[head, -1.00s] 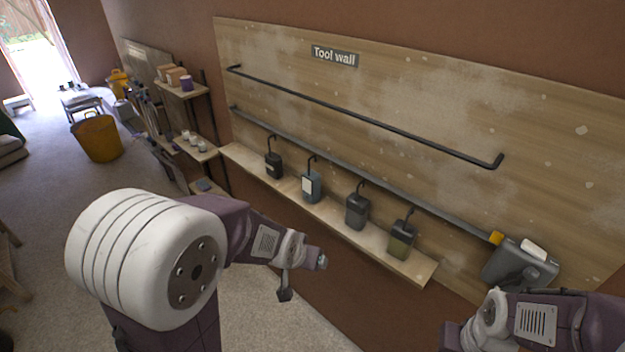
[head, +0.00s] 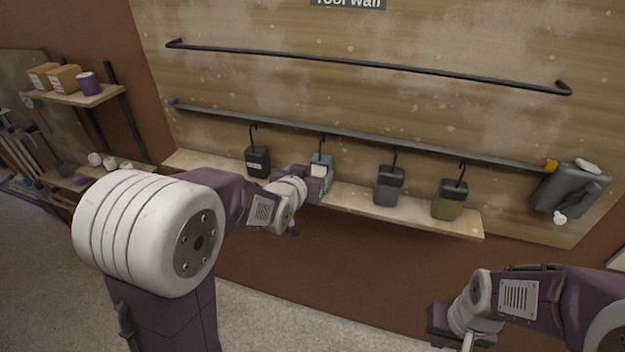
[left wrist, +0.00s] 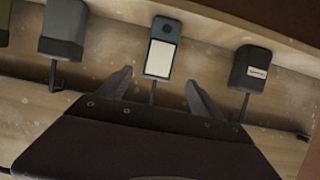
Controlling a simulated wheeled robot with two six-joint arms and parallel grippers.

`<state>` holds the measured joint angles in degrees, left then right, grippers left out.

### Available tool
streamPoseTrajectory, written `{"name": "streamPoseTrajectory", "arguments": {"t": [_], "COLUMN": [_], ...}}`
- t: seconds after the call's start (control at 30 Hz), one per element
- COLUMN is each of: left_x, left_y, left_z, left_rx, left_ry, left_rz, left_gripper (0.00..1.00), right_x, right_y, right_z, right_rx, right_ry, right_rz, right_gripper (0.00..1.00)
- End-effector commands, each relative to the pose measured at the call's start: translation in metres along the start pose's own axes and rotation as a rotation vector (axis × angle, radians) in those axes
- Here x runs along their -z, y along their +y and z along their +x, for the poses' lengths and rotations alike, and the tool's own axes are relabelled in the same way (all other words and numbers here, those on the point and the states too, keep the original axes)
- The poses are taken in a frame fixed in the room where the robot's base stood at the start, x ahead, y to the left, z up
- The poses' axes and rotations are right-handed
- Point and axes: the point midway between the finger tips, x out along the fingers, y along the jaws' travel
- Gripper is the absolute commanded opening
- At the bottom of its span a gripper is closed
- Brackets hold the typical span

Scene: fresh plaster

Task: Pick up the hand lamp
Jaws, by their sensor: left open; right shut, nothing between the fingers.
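The hand lamp (head: 321,170), blue-grey with a pale front panel, hangs by a thin hook from the lower rail. My left gripper (head: 322,188) is in front of its lower part and partly hides it. In the left wrist view, my left gripper (left wrist: 162,90) is open, with its fingers spread on either side of the lamp's thin hook line. The lamp body (left wrist: 162,48) is just beyond the fingertips, and I see no contact. My right gripper (head: 445,325) is shut and empty at the lower right, away from the wall; its fingertips are hard to see.
A black labelled device (head: 257,162) hangs left of the lamp; a dark grey one (head: 389,186) and an olive one (head: 450,199) hang right. A wooden ledge (head: 410,214) runs below them. A grey canister (head: 570,190) is at the rail's right end. Shelves (head: 75,97) stand left.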

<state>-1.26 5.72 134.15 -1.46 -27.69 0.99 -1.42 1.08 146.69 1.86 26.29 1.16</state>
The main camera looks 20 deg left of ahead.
Motion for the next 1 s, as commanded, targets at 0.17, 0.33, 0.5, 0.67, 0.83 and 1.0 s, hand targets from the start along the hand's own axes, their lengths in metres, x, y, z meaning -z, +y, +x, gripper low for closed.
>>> {"name": "streamPoseTrajectory", "arguments": {"t": [0.17,0.33,0.5,0.67,0.83,1.0], "left_x": [-0.014,-0.013,-0.013,-0.014,-0.017,-0.018], "left_y": [0.0,0.0,-0.001,-0.001,-0.004,-0.004], "left_z": [0.005,0.01,0.037,0.044,0.068,0.092], "left_rx": [0.0,0.0,0.001,0.001,0.001,0.0], "left_ry": [-0.005,-0.006,-0.008,-0.006,-0.009,-0.007], "left_rz": [0.0,-0.001,-0.001,-0.001,-0.001,-0.001], "left_gripper": [0.76,0.76,0.76,0.76,0.76,0.76], "right_x": [-0.001,-0.001,-0.001,-0.001,0.0,0.0], "right_y": [0.0,0.0,0.0,0.0,0.0,0.0], "right_z": [0.013,0.01,0.007,0.007,0.001,-0.002], "right_rx": [0.0,0.0,0.0,0.0,0.0,0.0], "right_ry": [0.0,0.0,0.0,0.0,0.0,0.0], "right_rz": [0.0,0.0,0.0,0.0,0.0,0.0], "right_gripper": [0.0,0.0,0.0,0.0,0.0,0.0]}}
